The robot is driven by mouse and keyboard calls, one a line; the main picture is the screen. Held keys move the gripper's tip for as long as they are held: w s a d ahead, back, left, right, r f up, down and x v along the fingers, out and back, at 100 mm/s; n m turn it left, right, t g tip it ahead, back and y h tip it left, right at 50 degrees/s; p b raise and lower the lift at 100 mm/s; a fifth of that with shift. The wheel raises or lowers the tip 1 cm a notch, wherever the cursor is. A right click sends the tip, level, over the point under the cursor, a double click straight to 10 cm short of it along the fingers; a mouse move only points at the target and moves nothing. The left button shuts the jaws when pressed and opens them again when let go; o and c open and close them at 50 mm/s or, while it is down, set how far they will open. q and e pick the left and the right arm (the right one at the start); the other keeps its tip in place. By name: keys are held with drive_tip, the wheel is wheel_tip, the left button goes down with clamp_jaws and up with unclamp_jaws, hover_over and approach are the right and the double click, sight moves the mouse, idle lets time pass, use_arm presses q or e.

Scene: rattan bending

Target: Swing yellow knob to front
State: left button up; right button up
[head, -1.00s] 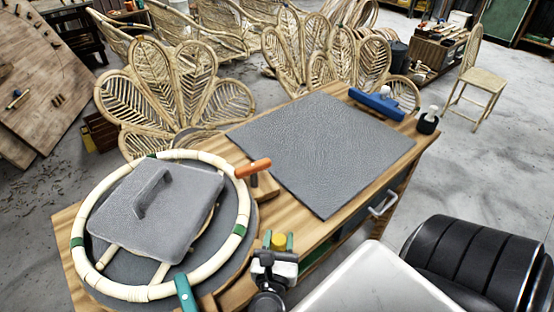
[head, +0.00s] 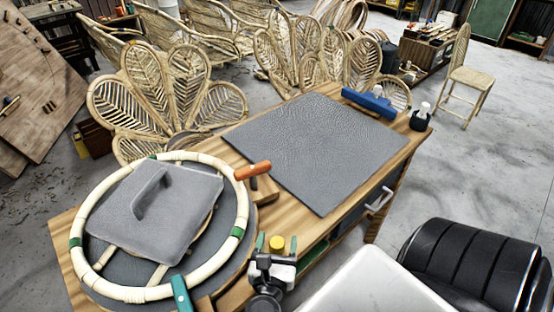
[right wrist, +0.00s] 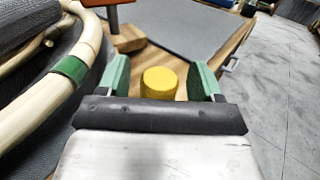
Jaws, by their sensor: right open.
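The yellow knob (head: 277,242) is a short round cylinder near the front edge of the wooden bench. It also shows in the right wrist view (right wrist: 159,82), between the two green finger pads of my right gripper (right wrist: 162,78). My right gripper in the head view (head: 276,247) is open, with one finger on each side of the knob and a visible gap at both sides. What the knob is mounted on is hidden behind the gripper. My left gripper is not in view.
Left of the knob, a pale rattan ring (head: 103,282) surrounds a grey handled plate (head: 187,210). An orange handle (head: 253,170) and a teal handle (head: 181,293) stand at the ring's edge. A grey mat (head: 320,150) covers the bench's far part, with a blue tool (head: 370,102) behind.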

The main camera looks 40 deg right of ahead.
drive_tip(key=shift+r+p, duration=0.4)
drive_tip(key=shift+r, duration=0.1)
drive_tip(key=r+p, duration=0.3)
drive_tip(key=r, duration=0.1)
drive_tip(key=shift+s+d, duration=0.15)
drive_tip(key=shift+s, duration=0.15)
drive_tip(key=s+d+r+p, duration=0.3)
drive_tip(key=s+r, duration=0.3)
drive_tip(key=s, duration=0.4)
drive_tip(key=shift+s+d+p, duration=0.15)
drive_tip(key=shift+d+p, duration=0.2)
drive_tip(key=shift+d, duration=0.25)
